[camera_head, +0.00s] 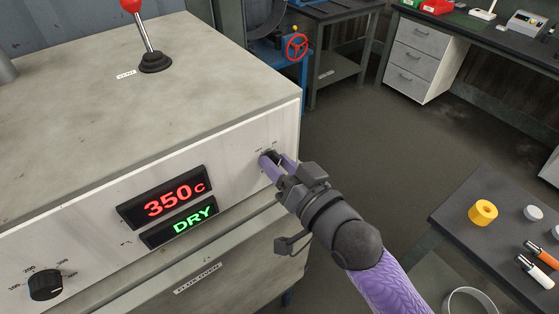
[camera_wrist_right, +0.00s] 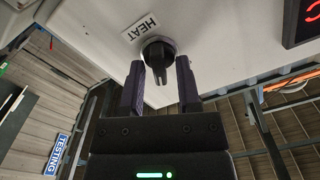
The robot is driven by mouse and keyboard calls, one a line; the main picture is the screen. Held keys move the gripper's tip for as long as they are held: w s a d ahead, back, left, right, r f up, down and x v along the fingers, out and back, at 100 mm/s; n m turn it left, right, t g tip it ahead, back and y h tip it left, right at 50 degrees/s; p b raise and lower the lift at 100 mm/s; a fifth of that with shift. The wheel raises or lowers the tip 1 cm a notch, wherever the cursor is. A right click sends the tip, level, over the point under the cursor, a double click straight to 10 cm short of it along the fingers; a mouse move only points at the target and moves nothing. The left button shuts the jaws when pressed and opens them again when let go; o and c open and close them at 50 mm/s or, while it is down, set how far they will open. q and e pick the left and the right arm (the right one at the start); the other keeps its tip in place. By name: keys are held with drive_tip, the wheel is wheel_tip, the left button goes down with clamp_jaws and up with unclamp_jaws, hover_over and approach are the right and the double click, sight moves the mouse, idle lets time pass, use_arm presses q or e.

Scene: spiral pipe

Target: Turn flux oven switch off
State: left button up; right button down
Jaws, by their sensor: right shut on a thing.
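The flux oven (camera_head: 70,190) is a large pale box at the left. Its front panel shows a red "350C" display (camera_head: 163,197) and a green "DRY" display (camera_head: 180,222). A small black rotary switch (camera_head: 268,158) sits near the panel's right end, partly hidden by my fingers. My right gripper (camera_head: 277,166) is shut on it. In the right wrist view, the switch (camera_wrist_right: 160,50) sits between the fingertips of the right gripper (camera_wrist_right: 160,82), under a label that appears to read "HEAT" (camera_wrist_right: 140,27). My left gripper is not in view.
A black dial (camera_head: 45,285) is at the panel's left, and a red-knobbed lever (camera_head: 146,40) stands on the oven top. Open floor (camera_head: 365,150) lies between.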

drive_tip(key=n+p, duration=0.1)
drive_tip(key=n, duration=0.1)
drive_tip(key=n+p, duration=0.2)
drive_tip(key=n, duration=0.1)
drive_tip(key=shift+s+a+r, duration=0.1)
drive_tip(key=shift+r, duration=0.05)
drive_tip(key=shift+a+n+p, duration=0.1)
drive_tip(key=shift+n+p, duration=1.2)
drive_tip(key=shift+n, duration=1.9)
drive_tip(key=c, duration=0.7)
unclamp_jaws()
drive_tip(key=shift+o, duration=0.2)
drive_tip(key=v, duration=1)
